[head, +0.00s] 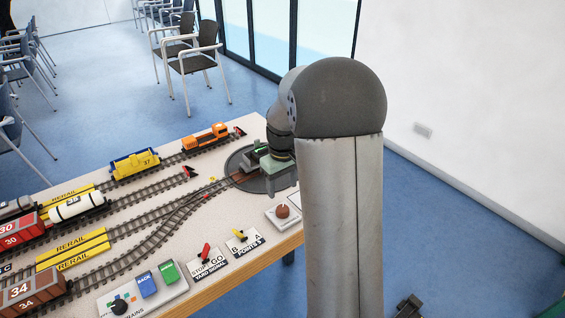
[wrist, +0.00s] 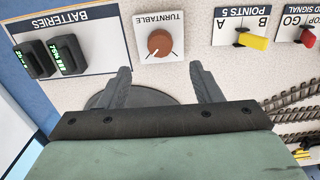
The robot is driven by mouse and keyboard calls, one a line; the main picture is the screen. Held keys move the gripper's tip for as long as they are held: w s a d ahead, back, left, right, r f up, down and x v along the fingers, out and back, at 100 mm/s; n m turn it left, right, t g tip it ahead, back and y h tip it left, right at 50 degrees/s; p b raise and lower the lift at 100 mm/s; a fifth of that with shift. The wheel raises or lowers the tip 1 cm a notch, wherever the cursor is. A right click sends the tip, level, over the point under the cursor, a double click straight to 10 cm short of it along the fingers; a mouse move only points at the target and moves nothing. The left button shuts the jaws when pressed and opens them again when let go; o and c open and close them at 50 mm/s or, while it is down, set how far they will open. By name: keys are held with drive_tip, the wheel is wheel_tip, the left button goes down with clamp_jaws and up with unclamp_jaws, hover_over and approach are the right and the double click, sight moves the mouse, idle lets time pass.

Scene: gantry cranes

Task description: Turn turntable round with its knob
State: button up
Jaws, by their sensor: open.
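The turntable knob is a round brown-orange dial on a white plate marked TURNTABLE; it shows in the wrist view (wrist: 160,44) and at the table's front edge in the head view (head: 283,211). The turntable is a dark grey disc (head: 238,163) at the table's right end, partly covered by my arm; a bit of it shows under my fingers in the wrist view (wrist: 101,99). My gripper (wrist: 160,72) is open and empty. Its fingers point toward the knob, one to each side, and appear short of it. It also shows in the head view (head: 284,187), beside the turntable.
Lever panels for points (head: 243,239) and yard signal (head: 207,256) stand left of the knob. A batteries panel (wrist: 87,18) lies on its other side.

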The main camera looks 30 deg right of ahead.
wheel_tip(320, 180, up, 8)
drive_tip(key=shift+r, duration=0.2)
idle(0.4)
drive_tip(key=s+a, duration=0.5)
drive_tip(key=s, duration=0.3)
drive_tip(key=s+a+f+m+p, duration=0.1)
drive_tip(key=s+a, duration=0.4)
drive_tip(key=s, duration=0.3)
drive_tip(key=s+a+p, duration=0.1)
drive_tip(key=s+a, duration=0.4)
drive_tip(key=s, duration=0.3)
drive_tip(key=shift+s+a+f, duration=0.15)
drive_tip(key=shift+s+f, duration=0.15)
drive_tip(key=shift+f, duration=0.1)
